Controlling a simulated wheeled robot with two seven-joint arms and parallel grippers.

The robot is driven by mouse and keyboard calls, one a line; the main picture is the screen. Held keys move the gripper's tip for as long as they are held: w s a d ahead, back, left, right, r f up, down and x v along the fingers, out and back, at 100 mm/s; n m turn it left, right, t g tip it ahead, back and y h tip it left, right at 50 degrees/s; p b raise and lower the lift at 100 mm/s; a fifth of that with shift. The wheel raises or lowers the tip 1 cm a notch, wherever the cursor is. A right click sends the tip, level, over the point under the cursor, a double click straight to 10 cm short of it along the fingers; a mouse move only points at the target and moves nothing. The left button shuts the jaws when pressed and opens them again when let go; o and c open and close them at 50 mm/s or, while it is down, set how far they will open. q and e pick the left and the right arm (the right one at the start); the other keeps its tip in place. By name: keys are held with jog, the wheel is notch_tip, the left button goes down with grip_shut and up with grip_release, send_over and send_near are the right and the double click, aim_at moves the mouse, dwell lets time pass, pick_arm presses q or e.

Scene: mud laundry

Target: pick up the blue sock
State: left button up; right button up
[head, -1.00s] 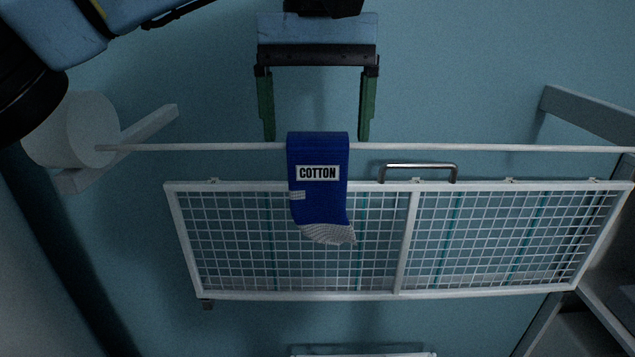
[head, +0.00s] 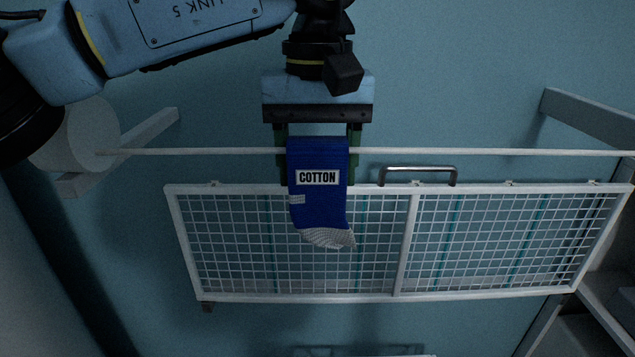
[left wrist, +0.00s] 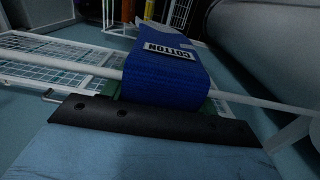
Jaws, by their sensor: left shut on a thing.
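The blue sock (head: 318,208), with a white COTTON label and a grey-white toe, hangs over the thin white rod (head: 480,152). My left gripper (head: 318,148) is at the rod from above, with its green fingers on either side of the sock's top. It is shut on the sock, whose folded top sits between the fingers. In the left wrist view the sock (left wrist: 165,85) fills the space just ahead of the black gripper body, draped over the rod (left wrist: 60,65). The fingertips are mostly hidden behind the sock. My right gripper is not in view.
A white wire-mesh rack (head: 405,240) with a metal handle (head: 418,170) lies below the rod. A pale round rod mount (head: 75,140) is at the left, and a grey bracket (head: 590,118) at the right. The wall behind is bare.

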pick_arm(q)
jog(key=shift+r, duration=0.15)
jog(key=shift+c, duration=0.2)
jog(key=shift+r, duration=0.3)
notch_tip(320, 180, up, 9)
jog(key=shift+f+p, duration=0.15)
jog(key=shift+p, duration=0.25)
notch_tip(320, 180, up, 8)
jog(key=p, duration=0.3)
jog(key=shift+r+p, duration=0.25)
jog(key=shift+p, duration=0.1)
